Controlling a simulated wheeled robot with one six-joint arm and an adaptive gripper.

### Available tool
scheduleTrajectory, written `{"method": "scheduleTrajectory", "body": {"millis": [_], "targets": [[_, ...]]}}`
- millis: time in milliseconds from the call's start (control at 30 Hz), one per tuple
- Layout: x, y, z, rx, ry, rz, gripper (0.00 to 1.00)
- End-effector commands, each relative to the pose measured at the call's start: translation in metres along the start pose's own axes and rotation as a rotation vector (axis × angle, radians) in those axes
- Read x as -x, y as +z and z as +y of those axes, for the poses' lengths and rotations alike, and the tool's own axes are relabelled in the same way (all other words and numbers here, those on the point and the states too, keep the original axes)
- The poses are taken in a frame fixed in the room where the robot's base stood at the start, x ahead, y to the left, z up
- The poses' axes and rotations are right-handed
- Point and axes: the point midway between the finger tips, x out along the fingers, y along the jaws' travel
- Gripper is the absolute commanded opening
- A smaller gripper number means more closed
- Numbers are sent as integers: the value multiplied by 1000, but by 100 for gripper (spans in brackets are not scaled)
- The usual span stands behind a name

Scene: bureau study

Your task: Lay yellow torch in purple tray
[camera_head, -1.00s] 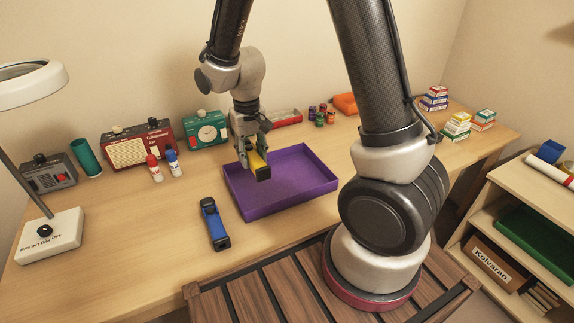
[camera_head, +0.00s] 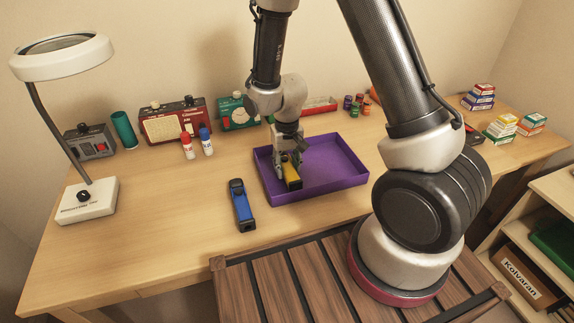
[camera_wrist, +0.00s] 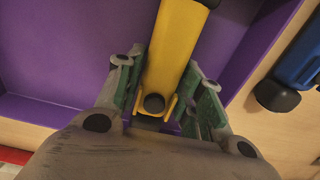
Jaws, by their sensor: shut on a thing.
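The yellow torch (camera_head: 291,174) has a yellow body and a black end. My gripper (camera_head: 288,164) is shut on it, inside the left part of the purple tray (camera_head: 335,178). In the wrist view the yellow torch (camera_wrist: 174,45) lies between the green-padded fingers of my gripper (camera_wrist: 160,95), with the purple tray floor (camera_wrist: 75,45) behind it. The torch is low in the tray; I cannot tell whether it touches the floor.
A blue torch (camera_head: 242,205) lies just left of the tray; it also shows in the wrist view (camera_wrist: 298,60). Red and blue glue bottles (camera_head: 197,145), a red radio (camera_head: 174,124) and a green clock radio (camera_head: 236,112) stand behind.

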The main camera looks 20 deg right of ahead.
Motion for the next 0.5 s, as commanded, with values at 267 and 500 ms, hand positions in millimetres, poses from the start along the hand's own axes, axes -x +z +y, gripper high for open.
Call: {"method": "scheduleTrajectory", "body": {"millis": [267, 500], "targets": [[-2, 0, 0, 0, 0, 0, 59], [-2, 0, 0, 0, 0, 0, 59]]}}
